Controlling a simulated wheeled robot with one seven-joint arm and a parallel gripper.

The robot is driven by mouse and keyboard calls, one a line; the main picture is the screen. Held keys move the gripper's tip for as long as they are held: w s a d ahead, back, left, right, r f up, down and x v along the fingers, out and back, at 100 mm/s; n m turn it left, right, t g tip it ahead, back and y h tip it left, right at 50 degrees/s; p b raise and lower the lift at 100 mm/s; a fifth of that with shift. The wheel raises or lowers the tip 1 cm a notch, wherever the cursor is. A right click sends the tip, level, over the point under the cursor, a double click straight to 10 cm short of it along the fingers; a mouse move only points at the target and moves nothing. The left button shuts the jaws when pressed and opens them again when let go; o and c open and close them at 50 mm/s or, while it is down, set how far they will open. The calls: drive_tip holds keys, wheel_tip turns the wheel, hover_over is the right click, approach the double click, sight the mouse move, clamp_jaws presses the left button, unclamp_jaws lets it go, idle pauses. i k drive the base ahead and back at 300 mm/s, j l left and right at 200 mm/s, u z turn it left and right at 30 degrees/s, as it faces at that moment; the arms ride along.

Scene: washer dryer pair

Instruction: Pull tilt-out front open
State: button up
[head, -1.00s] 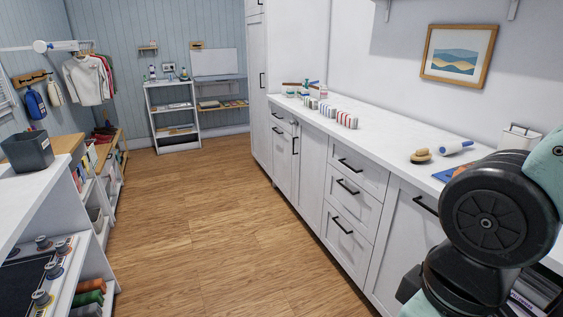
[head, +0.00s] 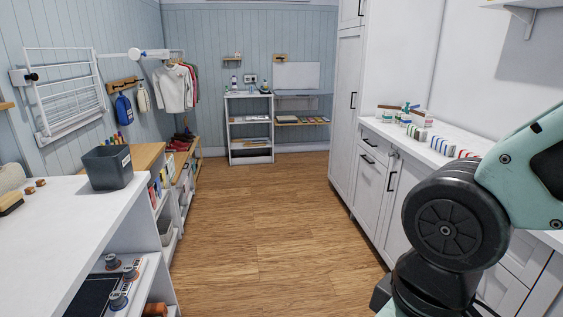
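White cabinet fronts with black bar handles line the right side in the head view. A small upper front (head: 376,147) and a front below it (head: 367,176) are both closed. A closed door (head: 397,205) stands beside them, and lower fronts further right are partly behind my arm. I cannot tell which of these is the tilt-out front. My arm fills the lower right of the view. My gripper is out of view, so its state is hidden.
The wood floor (head: 250,220) is clear down the middle. A white counter (head: 60,230) with a dark bin (head: 108,168) is at the left. A tall cabinet (head: 343,125) adjoins the right run. A shelf unit (head: 229,118) stands at the far wall.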

sight(369, 175)
drive_tip(key=i+u, duration=0.15)
drive_tip(key=i, duration=1.8)
drive_tip(key=i+z, duration=0.1)
drive_tip(key=i, duration=0.4)
drive_tip(key=i+j+z, duration=0.1)
drive_tip(key=i, duration=0.35)
drive_tip(key=i+j+z, duration=0.1)
drive_tip(key=i, duration=0.4)
drive_tip(key=i+j+z, duration=0.1)
drive_tip(key=i, duration=0.35)
drive_tip(key=i+j+z, duration=0.15)
drive_tip(key=i, duration=0.15)
drive_tip(key=i+j+z, duration=0.15)
drive_tip(key=i+j, duration=0.05)
drive_tip(key=i, duration=0.1)
